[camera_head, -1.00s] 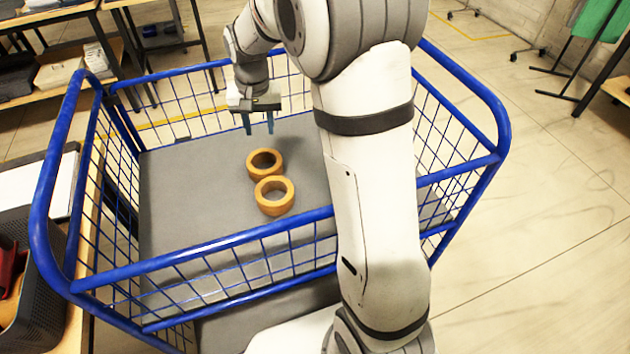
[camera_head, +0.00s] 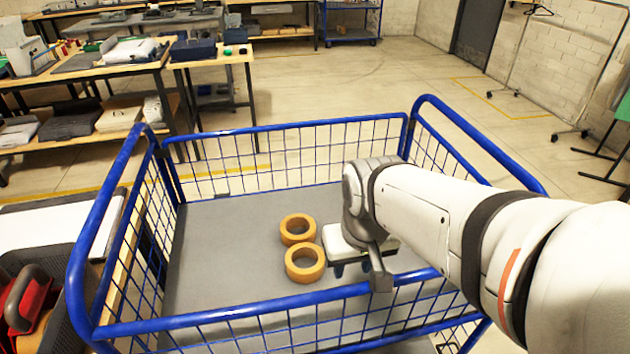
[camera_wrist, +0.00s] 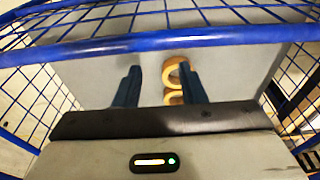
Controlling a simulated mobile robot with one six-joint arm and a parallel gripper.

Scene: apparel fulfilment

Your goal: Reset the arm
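My arm reaches in from the right of the head view over the blue wire cart (camera_head: 240,316). My gripper (camera_head: 352,268) is low on the right side of the cart, close to its near rail and right of the rings. In the wrist view my gripper (camera_wrist: 160,82) has its two dark fingers apart with nothing held between them. Two orange-yellow rings, like tape rolls, lie on the grey cart floor: a far ring (camera_head: 298,240) and a near ring (camera_head: 305,277). The rings also show beyond the fingers in the wrist view, partly hidden.
The cart's blue top rails surround my gripper; one rail crosses the wrist view (camera_wrist: 160,42). A dark bin with a red item (camera_head: 35,308) stands at the left. Work tables (camera_head: 110,68) stand behind. Open floor (camera_head: 400,75) lies beyond the cart.

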